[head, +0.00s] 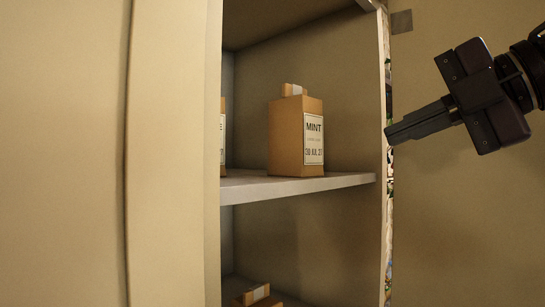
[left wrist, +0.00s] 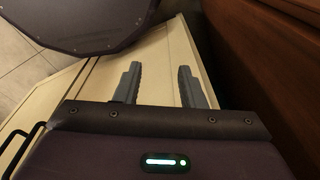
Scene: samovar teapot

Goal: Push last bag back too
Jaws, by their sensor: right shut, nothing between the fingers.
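A brown bag labelled MINT (head: 283,137) stands upright on the upper shelf (head: 330,182) of the cabinet, with its label facing right. A second brown bag (head: 222,138) on the same shelf is mostly hidden behind the cabinet's left edge. My right gripper (head: 388,134) is shut and empty. It points left at the cabinet's right side edge, clear of the MINT bag. My left gripper (left wrist: 156,80) shows only in the left wrist view, with its two fingers apart and nothing between them.
The top of another brown bag (head: 258,294) shows on a lower level. The cabinet's right side panel (head: 385,230) stands between the shelf space and my right gripper. In the left wrist view, a pale panel (left wrist: 88,75) and a brown wooden surface (left wrist: 270,70) lie near the left gripper.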

